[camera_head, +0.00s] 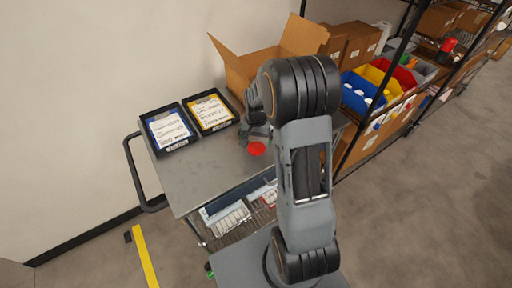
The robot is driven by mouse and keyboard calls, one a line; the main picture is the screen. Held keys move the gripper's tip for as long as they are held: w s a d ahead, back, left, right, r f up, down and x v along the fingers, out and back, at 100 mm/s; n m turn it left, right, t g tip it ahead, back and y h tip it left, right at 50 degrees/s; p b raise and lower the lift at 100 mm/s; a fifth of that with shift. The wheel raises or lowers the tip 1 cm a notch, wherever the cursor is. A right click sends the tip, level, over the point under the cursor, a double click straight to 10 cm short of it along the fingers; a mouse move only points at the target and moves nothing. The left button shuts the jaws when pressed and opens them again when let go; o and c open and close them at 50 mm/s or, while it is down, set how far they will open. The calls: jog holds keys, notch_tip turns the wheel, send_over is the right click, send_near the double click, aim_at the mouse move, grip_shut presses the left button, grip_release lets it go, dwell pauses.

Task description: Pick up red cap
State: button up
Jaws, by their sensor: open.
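The red cap (257,149) is a small, round, bright red disc. It lies on the grey top of the cart (190,185), near the front edge and left of my arm. My gripper (252,134) is just behind and above the cap, partly hidden by my own arm. Its fingers are small and dark in this view. It is open, and nothing shows between its fingers. I cannot tell whether it touches the cap.
Two black trays with a blue-edged card (168,128) and a yellow-edged card (210,112) sit on the cart's left. An open cardboard box (240,68) stands behind. A shelf with coloured bins (378,78) is at right. The cart's front left top is clear.

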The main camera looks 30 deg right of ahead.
aim_at(256, 144)
jog(key=shift+f, duration=1.8)
jog(key=c, duration=1)
jog(key=shift+r, duration=0.1)
